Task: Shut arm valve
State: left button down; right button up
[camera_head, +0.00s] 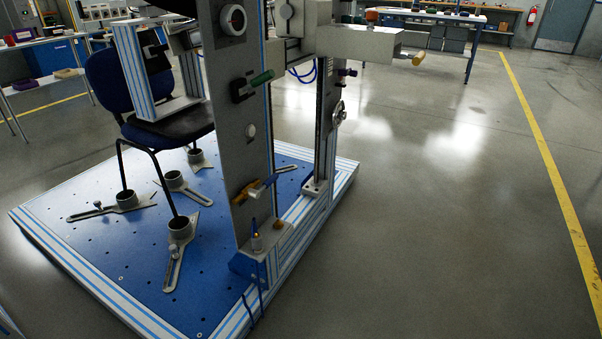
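A chair-testing rig stands on a blue base plate (205,300). Its grey upright panel (238,140) carries several controls. A green-handled lever (262,78) sits on a black body in the upper half, its handle pointing right and slightly up. Lower down is a yellow valve (248,190) with a blue part beside it. A round white-faced gauge or knob (233,20) is near the top, and a small white knob (250,131) is between the levers. I cannot read any labels, so I cannot tell which is the arm valve. Neither of my grippers is in view.
A dark blue chair (110,82) stands clamped on the plate behind the panel. A grey horizontal arm (360,42) with a yellow-tipped end juts right from the rig. Workbenches (435,14) line the back. The floor right of the rig is clear, with a yellow line (545,155).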

aim_at(267, 184)
jog(key=i+l+u, duration=0.1)
jog(key=l, duration=0.25)
jog(key=i+l, duration=0.2)
jog(key=l, duration=0.15)
jog(key=i+l+u, duration=0.15)
jog(key=l, duration=0.2)
jog(key=i+l+u, duration=0.1)
jog(key=l, duration=0.25)
jog(key=i+l, duration=0.15)
jog(key=l, duration=0.2)
jog(key=i+l+u, duration=0.15)
jog(key=l, duration=0.25)
jog(key=k, duration=0.05)
